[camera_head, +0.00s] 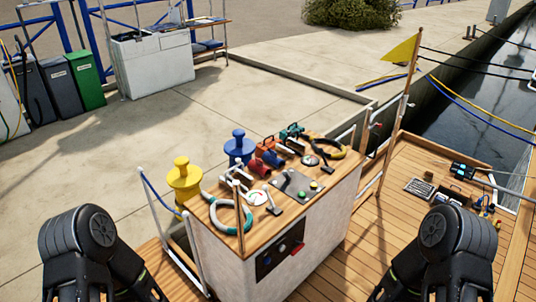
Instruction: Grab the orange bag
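A small orange item (265,143), which looks like the bag, sits on the wooden top of the white console (322,222), toward its back edge. It is too small to make out its exact shape. A blue bollard-shaped piece (239,147) stands to its left, and red cylinders (259,167) lie just in front of it. Only dark links of my two arms show, at the bottom left and bottom right. Both arms are apart from the console top. Neither gripper's fingers show.
Rails flank the console. A yellow flag (402,49) stands right. Deck boards lie right.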

